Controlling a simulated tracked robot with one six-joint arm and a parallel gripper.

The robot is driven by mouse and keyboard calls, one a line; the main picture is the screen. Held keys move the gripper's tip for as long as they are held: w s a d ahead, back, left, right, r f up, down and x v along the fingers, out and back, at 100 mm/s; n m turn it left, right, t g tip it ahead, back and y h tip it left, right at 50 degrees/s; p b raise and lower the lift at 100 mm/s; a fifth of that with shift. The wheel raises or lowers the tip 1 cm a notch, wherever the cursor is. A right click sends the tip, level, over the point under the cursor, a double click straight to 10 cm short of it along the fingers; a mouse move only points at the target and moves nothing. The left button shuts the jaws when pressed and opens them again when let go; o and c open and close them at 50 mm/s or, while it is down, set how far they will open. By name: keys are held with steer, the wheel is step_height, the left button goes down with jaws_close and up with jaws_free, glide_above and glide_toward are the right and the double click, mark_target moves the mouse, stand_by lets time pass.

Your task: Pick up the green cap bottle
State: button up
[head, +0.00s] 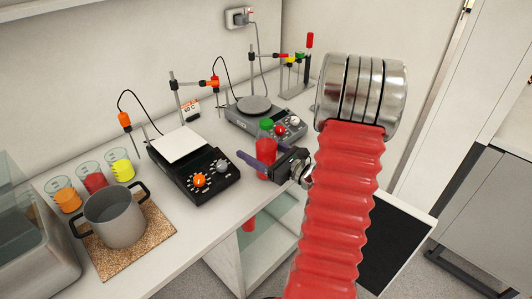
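The green cap bottle (266,143), with red contents, stands upright near the front edge of the counter, left of my arm. My gripper (257,163) is at the bottle's body, below the cap. A purple finger crosses in front of the bottle's lower part and sticks out to its left. The other finger is mostly hidden, so I cannot tell whether the fingers are shut on the bottle. The bottle's base is partly hidden.
A hotplate with a white top (181,145) is left of the bottle, and another (254,104) is behind it. A pot (115,217) on a cork mat and several beakers stand at the left. A red object (249,223) is in the shelf below.

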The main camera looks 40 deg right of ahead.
mark_target(267, 141)
steer(key=c, duration=1.5)
steer(key=shift+r, duration=0.1)
steer(key=shift+c, duration=0.2)
step_height(267, 141, up, 10)
stand_by(0.5)
